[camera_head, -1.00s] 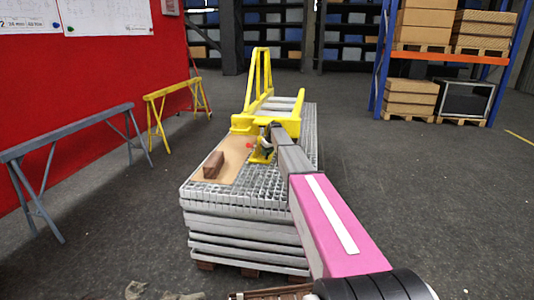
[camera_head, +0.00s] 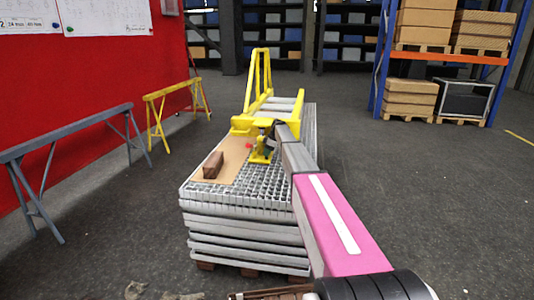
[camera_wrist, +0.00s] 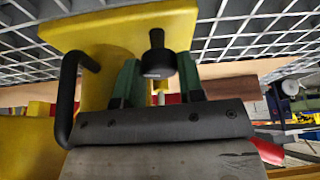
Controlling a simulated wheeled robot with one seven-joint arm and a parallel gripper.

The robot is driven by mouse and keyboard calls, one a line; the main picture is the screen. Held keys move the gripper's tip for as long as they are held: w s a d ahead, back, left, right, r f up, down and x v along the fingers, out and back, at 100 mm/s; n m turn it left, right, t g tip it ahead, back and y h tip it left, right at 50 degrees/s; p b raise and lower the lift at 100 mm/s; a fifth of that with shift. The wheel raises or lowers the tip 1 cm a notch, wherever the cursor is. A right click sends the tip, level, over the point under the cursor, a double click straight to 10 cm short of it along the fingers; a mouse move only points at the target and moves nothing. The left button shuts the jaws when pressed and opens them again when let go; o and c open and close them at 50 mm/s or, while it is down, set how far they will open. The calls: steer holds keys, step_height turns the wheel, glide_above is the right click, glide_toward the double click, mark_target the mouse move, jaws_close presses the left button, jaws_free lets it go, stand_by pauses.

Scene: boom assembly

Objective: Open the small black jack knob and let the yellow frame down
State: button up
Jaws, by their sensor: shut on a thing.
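The yellow jack (camera_head: 260,150) stands on the grating, under or against the near end of the yellow frame (camera_head: 259,85). The frame's tall triangular part rises at the back. In the wrist view, the small black knob (camera_wrist: 157,60) with its short stem sits between the green fingers of my gripper (camera_wrist: 158,82), against the yellow jack body (camera_wrist: 115,38). My gripper is shut on the knob. A bent black handle (camera_wrist: 68,95) stands left of the fingers. In the head view my gripper is at the jack's right side, small and mostly hidden.
A brown block (camera_head: 213,165) lies on a tan board (camera_head: 232,157) at the left of the grating stack (camera_head: 240,228). A grey trestle (camera_head: 70,130) and a yellow trestle (camera_head: 168,95) stand left by the red wall. Shelving with boxes (camera_head: 411,97) stands right. Floor right of the stack is clear.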

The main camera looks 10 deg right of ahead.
steer(key=shift+n+g, duration=0.3)
steer(key=shift+n, duration=0.2)
steer(key=o, duration=0.9)
steer(key=shift+d+r, duration=0.1)
steer(key=shift+r, duration=0.05)
steer(key=d, duration=0.4)
steer(key=s+d, duration=0.1)
steer(key=d, duration=0.3)
steer(key=s+d, duration=0.1)
steer(key=d, duration=0.3)
steer(key=shift+d+r, duration=0.1)
steer(key=shift+r, duration=0.25)
